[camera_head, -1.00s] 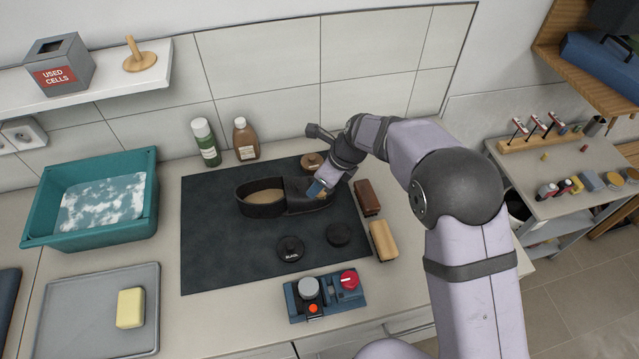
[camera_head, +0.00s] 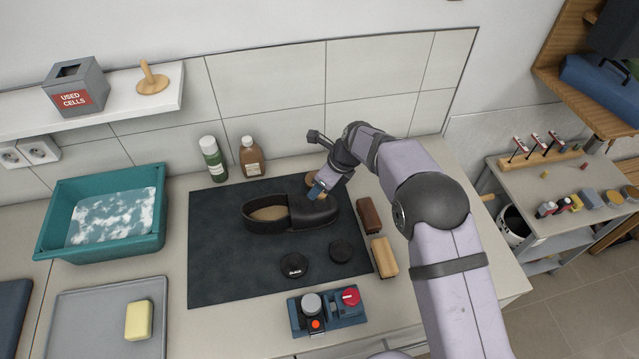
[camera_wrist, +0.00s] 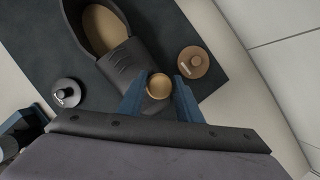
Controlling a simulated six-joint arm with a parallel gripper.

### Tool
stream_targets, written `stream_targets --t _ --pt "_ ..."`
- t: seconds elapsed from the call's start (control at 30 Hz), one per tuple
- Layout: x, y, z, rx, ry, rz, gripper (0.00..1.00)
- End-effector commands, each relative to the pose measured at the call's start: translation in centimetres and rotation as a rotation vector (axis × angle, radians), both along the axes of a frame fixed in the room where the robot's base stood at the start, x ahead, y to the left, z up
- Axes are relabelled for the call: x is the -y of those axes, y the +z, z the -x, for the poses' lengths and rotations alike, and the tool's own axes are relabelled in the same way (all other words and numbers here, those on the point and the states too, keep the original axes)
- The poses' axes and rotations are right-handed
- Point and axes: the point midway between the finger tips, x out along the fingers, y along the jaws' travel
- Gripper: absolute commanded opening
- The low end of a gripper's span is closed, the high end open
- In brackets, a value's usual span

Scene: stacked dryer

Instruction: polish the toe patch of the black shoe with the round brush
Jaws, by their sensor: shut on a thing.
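The black shoe (camera_head: 284,222) lies on the dark mat (camera_head: 222,262), its tan-lined opening at left and its toe at right. It also shows in the wrist view (camera_wrist: 117,62), at upper left. My gripper (camera_head: 316,192) is over the toe end. In the wrist view its blue fingers (camera_wrist: 158,97) are shut on the round brush, whose round tan top (camera_wrist: 159,86) shows between them. The bristles are hidden, and I cannot tell whether they touch the shoe. The toe patch cannot be made out; the brush and fingers cover part of the toe.
A brown knobbed lid (camera_wrist: 193,62) is close beside the gripper. A dark brush (camera_head: 369,216) and tan brush (camera_head: 383,257) lie right of the shoe, two black round pieces (camera_head: 294,265) in front. Bottles (camera_head: 251,157) stand behind. The mat's left side is clear.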

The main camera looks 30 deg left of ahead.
Motion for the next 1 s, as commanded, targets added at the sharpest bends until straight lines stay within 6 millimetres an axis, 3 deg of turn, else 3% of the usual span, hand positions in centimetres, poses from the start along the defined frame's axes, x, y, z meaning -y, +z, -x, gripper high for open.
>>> stream_targets --t 0.67,0.8,1.0 --pt "4.0 -0.1 4.3 -0.003 0.0 0.003 0.14" --pt "3.9 2.5 4.3 0.002 0.0 -0.001 0.14" --pt "4.0 4.0 4.3 -0.001 -0.001 0.002 0.14"
